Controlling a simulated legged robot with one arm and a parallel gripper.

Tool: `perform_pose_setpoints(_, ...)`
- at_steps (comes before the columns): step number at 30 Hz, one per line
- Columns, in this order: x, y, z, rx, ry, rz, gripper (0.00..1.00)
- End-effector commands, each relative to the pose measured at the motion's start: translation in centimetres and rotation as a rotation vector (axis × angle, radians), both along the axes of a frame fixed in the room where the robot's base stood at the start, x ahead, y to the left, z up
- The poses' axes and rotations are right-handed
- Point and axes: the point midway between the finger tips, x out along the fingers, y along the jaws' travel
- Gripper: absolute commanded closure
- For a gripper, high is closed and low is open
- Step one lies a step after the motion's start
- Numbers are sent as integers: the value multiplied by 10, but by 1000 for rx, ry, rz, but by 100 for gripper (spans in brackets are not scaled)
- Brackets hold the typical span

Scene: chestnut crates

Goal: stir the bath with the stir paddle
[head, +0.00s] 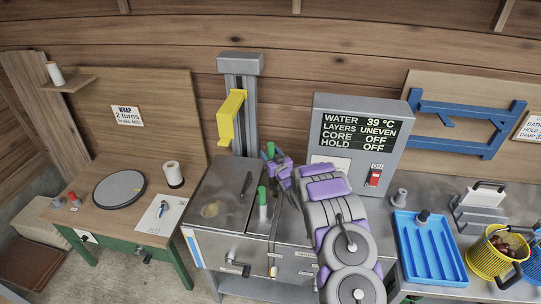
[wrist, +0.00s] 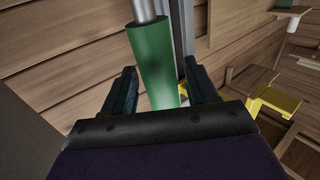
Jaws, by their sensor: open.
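A green cylindrical handle with a silver shaft, apparently the stir paddle (wrist: 152,60), stands between my gripper's jaws in the wrist view. Its green top (head: 270,149) shows in the head view beside my gripper (head: 277,163). My gripper (wrist: 162,88) is open, with one dark finger on each side of the handle; I cannot tell whether either touches it. The steel bath cabinet (head: 207,190) stands left of my arm, its top closed over where I can see. A second green handle (head: 262,196) stands upright on the steel top. The paddle's lower end is hidden.
A yellow bracket (head: 230,115) on a grey column rises behind the cabinet. A display box (head: 358,150) reads water 39 °C, layers uneven. A blue tray (head: 430,250) and yellow basket (head: 484,262) are at right; a wooden table (head: 95,215) is at left.

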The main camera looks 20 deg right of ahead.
Motion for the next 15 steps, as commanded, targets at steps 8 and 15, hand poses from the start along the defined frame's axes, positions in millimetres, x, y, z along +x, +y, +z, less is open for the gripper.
perform_pose_setpoints(8, 0, 0, 0, 0, 0, 0, 53)
perform_pose_setpoints(15, 0, 0, 0, 0, 0, -1, 76)
